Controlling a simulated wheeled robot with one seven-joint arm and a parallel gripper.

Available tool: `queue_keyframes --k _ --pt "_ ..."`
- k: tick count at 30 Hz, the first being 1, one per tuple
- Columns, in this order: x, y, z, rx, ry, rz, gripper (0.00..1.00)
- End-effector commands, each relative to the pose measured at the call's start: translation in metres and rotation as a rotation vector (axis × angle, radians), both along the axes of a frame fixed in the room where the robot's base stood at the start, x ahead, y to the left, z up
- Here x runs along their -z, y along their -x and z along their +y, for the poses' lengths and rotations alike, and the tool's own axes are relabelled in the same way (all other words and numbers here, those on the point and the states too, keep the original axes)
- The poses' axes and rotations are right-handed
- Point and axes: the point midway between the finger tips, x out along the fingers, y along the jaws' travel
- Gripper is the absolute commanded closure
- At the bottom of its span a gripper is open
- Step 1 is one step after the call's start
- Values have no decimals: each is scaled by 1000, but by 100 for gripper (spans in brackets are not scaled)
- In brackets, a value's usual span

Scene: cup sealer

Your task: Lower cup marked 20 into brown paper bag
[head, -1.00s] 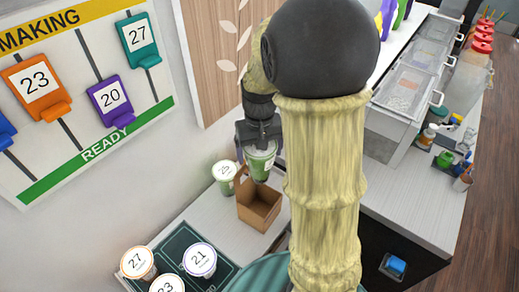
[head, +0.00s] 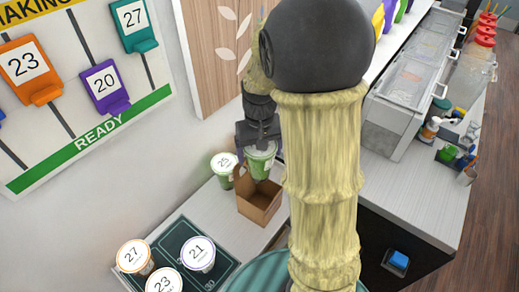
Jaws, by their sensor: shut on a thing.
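My gripper (head: 259,144) is shut on a green-filled clear cup (head: 261,162), held upright. Its number cannot be read from here. The brown paper bag (head: 259,205) stands open on the light counter below. The cup is over the back part of the bag's opening, with its lower end close to the rim; whether it is inside the rim is hard to tell. My arm hides the area to the right of the bag.
Another green cup (head: 224,168), its number unclear, stands left of the bag. Cups 27 (head: 134,256), 21 (head: 198,253) and 23 (head: 164,281) stand on or by a dark tray (head: 176,238) in front. A number board (head: 100,85) hangs on the left wall.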

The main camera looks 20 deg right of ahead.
Motion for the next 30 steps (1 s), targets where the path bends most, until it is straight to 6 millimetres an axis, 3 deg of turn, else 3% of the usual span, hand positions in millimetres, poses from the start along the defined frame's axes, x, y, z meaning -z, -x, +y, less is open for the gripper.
queue_keyframes --k 30 --pt "40 0 0 0 0 -1 55"
